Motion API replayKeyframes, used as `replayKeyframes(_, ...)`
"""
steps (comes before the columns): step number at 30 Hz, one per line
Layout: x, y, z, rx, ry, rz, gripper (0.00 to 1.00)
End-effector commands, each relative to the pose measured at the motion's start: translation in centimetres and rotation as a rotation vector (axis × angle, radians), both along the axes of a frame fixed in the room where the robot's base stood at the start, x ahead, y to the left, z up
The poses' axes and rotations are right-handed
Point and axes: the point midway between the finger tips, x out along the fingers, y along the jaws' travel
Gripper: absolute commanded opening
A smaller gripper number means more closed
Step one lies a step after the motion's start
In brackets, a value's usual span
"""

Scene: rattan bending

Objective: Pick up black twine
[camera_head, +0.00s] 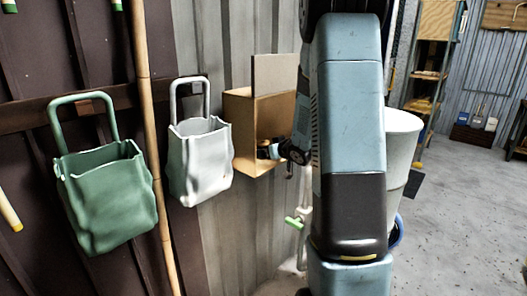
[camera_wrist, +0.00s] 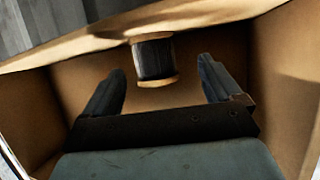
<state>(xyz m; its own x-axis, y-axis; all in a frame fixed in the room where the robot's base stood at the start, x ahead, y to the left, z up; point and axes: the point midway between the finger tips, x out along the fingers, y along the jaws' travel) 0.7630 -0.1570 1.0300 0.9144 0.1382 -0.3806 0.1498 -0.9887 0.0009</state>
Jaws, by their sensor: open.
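The black twine (camera_wrist: 152,60) is wound on a spool with pale wooden ends, inside an open cardboard-brown box. In the wrist view it shows at the upper middle, under the box's edge. My gripper (camera_wrist: 160,68) is open, with one dark finger on each side of the spool in the picture. The fingers look apart from the spool, and how far it lies beyond the fingertips is hard to tell. In the head view my gripper (camera_head: 268,150) reaches into the mouth of the box (camera_head: 243,112), and the twine cannot be made out there.
The box's walls and edge close around my gripper. A white bag (camera_head: 200,165) and a green bag (camera_head: 108,200) hang on the wall to the left, with a bamboo pole (camera_head: 148,110) between them. A white bin (camera_head: 400,150) stands right of my arm. Floor at right is open.

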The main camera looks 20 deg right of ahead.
Motion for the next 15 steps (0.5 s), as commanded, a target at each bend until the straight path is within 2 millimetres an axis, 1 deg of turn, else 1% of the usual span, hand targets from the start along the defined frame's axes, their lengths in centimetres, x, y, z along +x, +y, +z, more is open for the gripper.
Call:
replayKeyframes(5, 1.4, 0.1, -0.5, 0.0, 0.001, 0.0, 0.92)
replayKeyframes(12, 4.4, 0.0, -1.4, 0.001, 0.002, 0.0, 0.92)
replayKeyframes(15, 5.3, 0.1, -1.8, 0.0, 0.002, -0.001, 0.92)
